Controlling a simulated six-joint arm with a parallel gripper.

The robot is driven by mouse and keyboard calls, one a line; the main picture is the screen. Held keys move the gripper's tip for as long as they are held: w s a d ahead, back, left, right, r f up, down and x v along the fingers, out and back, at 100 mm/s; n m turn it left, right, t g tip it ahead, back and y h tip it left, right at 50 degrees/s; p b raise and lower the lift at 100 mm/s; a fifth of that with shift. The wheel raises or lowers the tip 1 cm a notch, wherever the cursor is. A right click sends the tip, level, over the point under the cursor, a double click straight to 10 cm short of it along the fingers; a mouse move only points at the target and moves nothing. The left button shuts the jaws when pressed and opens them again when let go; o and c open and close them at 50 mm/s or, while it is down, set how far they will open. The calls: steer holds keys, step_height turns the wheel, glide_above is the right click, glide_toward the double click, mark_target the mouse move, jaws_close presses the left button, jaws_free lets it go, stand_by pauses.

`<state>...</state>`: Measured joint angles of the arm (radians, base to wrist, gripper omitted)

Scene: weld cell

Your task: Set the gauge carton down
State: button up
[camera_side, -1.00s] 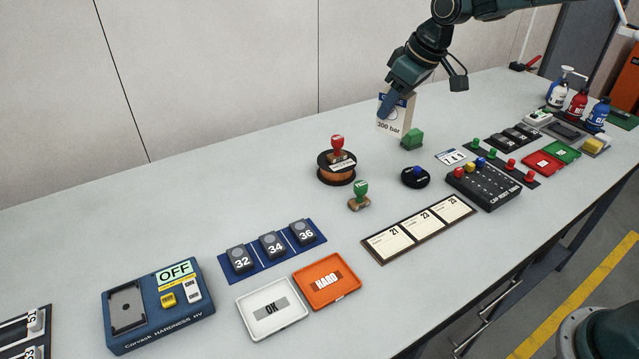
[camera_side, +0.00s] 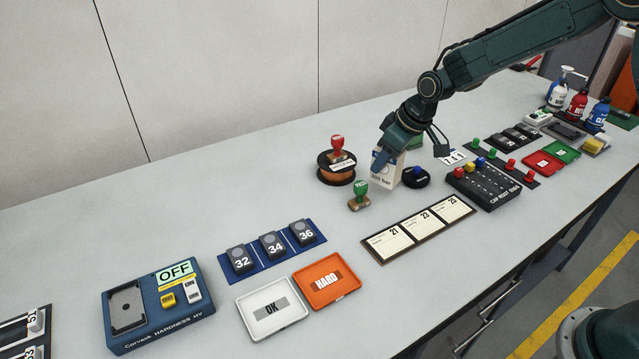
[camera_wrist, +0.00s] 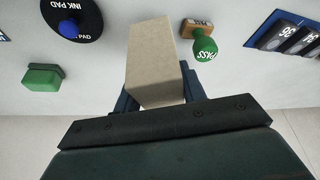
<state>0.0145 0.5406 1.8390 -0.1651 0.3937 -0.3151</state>
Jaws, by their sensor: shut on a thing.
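The gauge carton (camera_side: 388,172) is a pale beige box printed with "300 bar". It stands roughly upright on or just above the bench between the green-handled stamp and the black ink pad; I cannot tell whether its base touches. My gripper (camera_side: 388,158) is shut on its upper part from above. In the wrist view the carton (camera_wrist: 156,58) fills the space between the blue fingers of my gripper (camera_wrist: 160,98). Its printed face is hidden there.
A green-handled stamp (camera_side: 359,196) lies just left of the carton, and a round black ink pad (camera_side: 418,178) is close on its right. Date cards (camera_side: 420,230) lie in front. A green block (camera_wrist: 43,78) shows in the wrist view.

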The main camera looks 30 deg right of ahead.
mark_target(383, 173)
steer(key=shift+f, duration=2.15)
steer(key=shift+f, duration=0.1)
steer(key=o, duration=1.1)
steer(key=v, duration=1.2)
